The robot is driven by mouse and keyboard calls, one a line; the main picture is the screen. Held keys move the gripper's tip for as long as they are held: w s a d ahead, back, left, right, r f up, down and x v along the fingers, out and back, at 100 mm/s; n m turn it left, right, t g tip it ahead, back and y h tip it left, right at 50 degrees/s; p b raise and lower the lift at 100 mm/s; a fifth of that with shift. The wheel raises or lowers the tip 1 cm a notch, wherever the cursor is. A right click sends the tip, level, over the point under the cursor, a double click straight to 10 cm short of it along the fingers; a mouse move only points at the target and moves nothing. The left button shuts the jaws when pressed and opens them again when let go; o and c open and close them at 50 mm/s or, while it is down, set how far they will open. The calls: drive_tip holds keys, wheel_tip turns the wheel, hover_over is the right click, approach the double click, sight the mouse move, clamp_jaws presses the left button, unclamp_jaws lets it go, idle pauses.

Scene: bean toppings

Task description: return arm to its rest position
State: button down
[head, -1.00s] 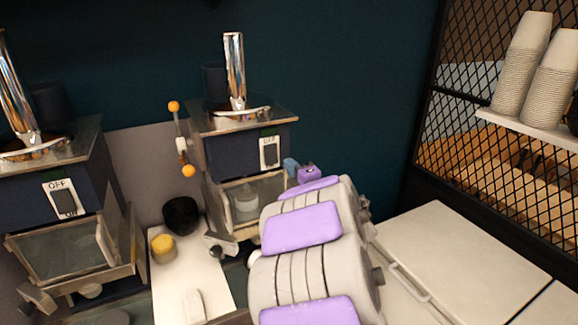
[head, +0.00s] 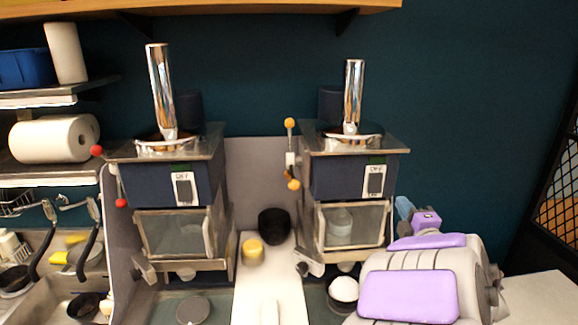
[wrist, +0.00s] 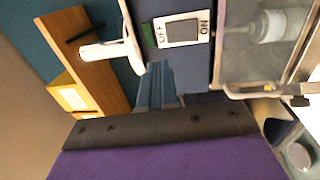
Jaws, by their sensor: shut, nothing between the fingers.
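My arm, grey with purple pads, reaches up from the lower right of the head view. My gripper (head: 405,207) is at its far end, in front of the right side of the right-hand dispenser (head: 345,180). In the wrist view the blue fingers of my gripper (wrist: 156,84) are together with nothing between them. They appear over the dark blue front of a dispenser, near its OFF/ON switch (wrist: 181,30). The fingers are small in the head view and partly hidden behind the purple wrist.
A second dispenser (head: 175,185) stands left. Between them are a black bowl (head: 274,226) and a yellow-topped container (head: 253,252). A white round item (head: 344,289) sits below the right dispenser. A sink (head: 50,295) is far left; a wooden shelf (head: 230,14) hangs above. A mesh partition (head: 560,190) stands right.

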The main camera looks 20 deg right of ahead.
drive_tip(key=s+a+f+m+g+h+b, duration=0.1)
drive_tip(key=s+a+f+m+g+b, duration=0.1)
drive_tip(key=a+f+m+g+b, duration=0.3)
drive_tip(key=s+a+f+m+g+b, duration=0.1)
drive_tip(key=s+f+m+g+b, duration=0.15)
drive_tip(key=f, duration=0.45)
drive_tip(key=s+a+f+m+g+h+b, duration=0.1)
drive_tip(key=s+a+f+m+g+b, duration=0.2)
drive_tip(key=f, duration=0.4)
drive_tip(key=s+a+f+m+g+y+b, duration=0.1)
drive_tip(key=s+a+f+g+y+b, duration=0.1)
drive_tip(key=s+a+f, duration=0.3)
drive_tip(key=s+a+f+m+g+y+b, duration=0.2)
drive_tip(key=s+a+f+g+b, duration=0.2)
drive_tip(key=s+a, duration=0.6)
drive_tip(key=s+a+f+m+g+y+b, duration=0.2)
drive_tip(key=s+a+f+g, duration=0.2)
drive_tip(key=s+a+f, duration=0.2)
drive_tip(key=s+a, duration=0.2)
drive_tip(key=s, duration=0.2)
drive_tip(key=shift+a+f+b, duration=0.25)
drive_tip(key=shift+a+b, duration=0.1)
drive_tip(key=shift+b, duration=0.05)
